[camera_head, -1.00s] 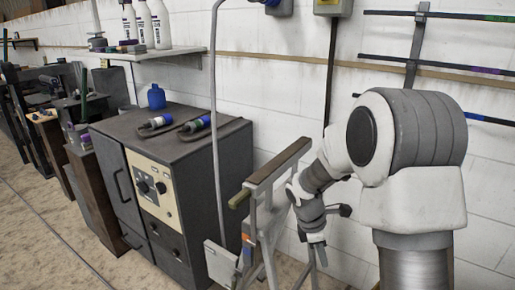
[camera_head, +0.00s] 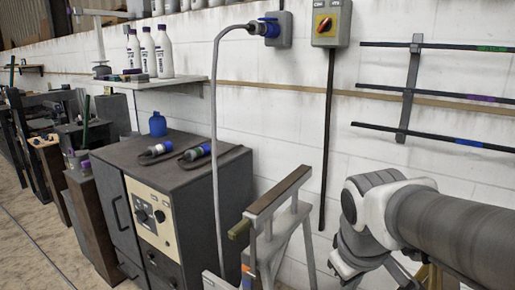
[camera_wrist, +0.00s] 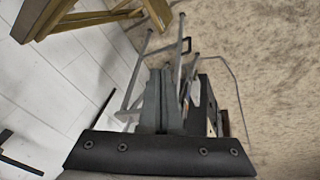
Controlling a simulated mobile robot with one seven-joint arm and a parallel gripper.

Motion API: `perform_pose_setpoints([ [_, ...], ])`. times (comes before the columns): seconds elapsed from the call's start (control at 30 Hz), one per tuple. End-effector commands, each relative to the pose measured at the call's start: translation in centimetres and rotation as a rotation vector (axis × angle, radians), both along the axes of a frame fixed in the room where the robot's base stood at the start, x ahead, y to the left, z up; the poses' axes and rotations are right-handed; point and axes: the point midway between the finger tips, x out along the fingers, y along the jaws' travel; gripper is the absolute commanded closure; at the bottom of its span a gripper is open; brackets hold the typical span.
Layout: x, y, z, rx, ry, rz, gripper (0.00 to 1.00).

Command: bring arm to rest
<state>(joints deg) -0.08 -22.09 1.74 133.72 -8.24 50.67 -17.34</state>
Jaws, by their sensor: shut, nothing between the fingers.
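My gripper (camera_wrist: 166,72) points out over the floor in the wrist view. Its two dark fingers are together, with nothing seen between them. In the head view my white and grey arm reaches in from the right edge and bends down towards the bottom edge. The gripper itself cannot be made out there.
A grey stand with a wooden top bar (camera_head: 280,190) is left of my arm, with a dark cabinet (camera_head: 215,195) beyond it. The white block wall (camera_head: 280,120) carries a rack of bars (camera_head: 405,90). Brown wooden legs (camera_wrist: 85,18) show in the wrist view. Bare floor (camera_wrist: 270,80) lies right.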

Motion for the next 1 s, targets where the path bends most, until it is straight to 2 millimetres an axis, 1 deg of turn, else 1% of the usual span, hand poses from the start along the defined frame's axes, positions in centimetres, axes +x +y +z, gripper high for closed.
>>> perform_pose_setpoints([
  [0.03,-1.0,0.1,0.5,0.028,-0.03,-0.043,1.0],
  [0.2,-3.8,0.7,1.6,0.133,-0.112,-0.188,1.0],
  [0.43,-7.1,1.6,2.2,0.277,-0.204,-0.353,1.0],
  [0.5,-6.9,1.6,4.7,0.274,-0.197,-0.354,1.0],
  [0.67,-6.8,1.6,7.9,0.272,-0.195,-0.35,1.0],
  [1.0,-6.8,1.6,15.3,0.27,-0.195,-0.349,1.0],
])
